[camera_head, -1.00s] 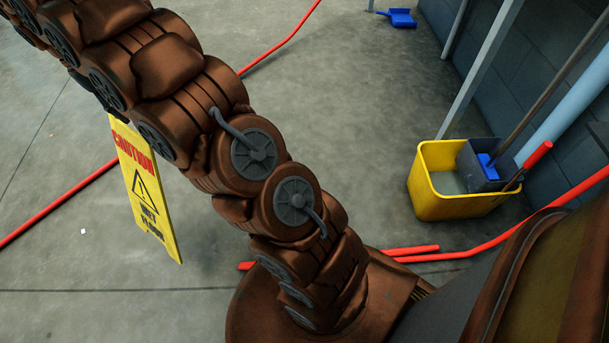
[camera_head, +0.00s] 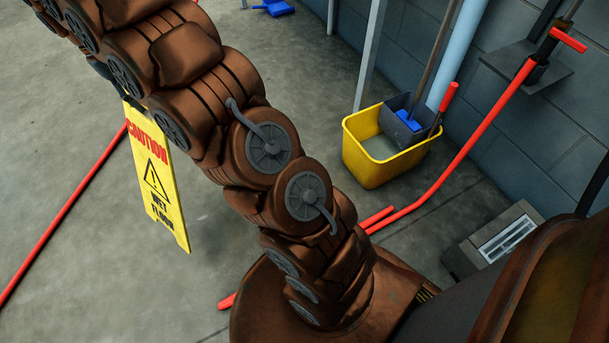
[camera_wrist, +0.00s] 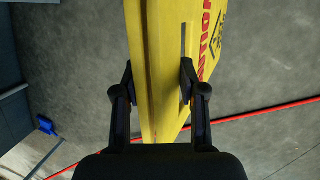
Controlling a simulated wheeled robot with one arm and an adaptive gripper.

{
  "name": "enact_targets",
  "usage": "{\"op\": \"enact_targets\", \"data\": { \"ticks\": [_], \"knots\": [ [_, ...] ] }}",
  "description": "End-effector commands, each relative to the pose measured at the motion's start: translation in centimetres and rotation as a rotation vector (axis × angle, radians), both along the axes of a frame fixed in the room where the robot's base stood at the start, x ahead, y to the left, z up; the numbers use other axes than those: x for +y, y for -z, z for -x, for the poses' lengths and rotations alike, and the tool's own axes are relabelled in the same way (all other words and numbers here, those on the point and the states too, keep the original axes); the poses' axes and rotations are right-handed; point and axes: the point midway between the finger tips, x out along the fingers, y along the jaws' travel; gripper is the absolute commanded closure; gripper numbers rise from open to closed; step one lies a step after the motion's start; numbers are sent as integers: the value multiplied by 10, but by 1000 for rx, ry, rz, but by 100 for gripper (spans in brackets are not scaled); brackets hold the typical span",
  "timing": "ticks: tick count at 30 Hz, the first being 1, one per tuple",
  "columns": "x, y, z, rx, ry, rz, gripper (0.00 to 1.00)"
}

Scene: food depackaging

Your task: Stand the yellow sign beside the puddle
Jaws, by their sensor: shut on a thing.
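The yellow caution sign (camera_head: 158,185) hangs at the left in the head view, its wet-floor text facing the camera. It also fills the upper middle of the wrist view (camera_wrist: 165,70). My gripper (camera_wrist: 157,85) is shut on the sign's upper part, one finger on each side. I cannot make out a puddle in these frames.
A yellow mop bucket (camera_head: 375,165) stands by the block wall at right. A red hose or pipe (camera_head: 70,215) runs along the floor at left. A blue dustpan (camera_head: 272,8) lies far back. A grey box (camera_head: 495,240) sits at the wall.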

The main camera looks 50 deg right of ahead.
Motion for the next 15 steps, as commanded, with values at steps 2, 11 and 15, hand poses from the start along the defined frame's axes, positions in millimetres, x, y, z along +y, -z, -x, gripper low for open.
{"op": "enact_targets", "data": {
  "ticks": [2, 11, 15],
  "knots": [
    [-10, 1, 2, -1, -15, 0, 100],
    [-75, 16, 12, -18, -162, 1, 100],
    [-112, 25, 23, -21, -269, 3, 100]
  ]
}}
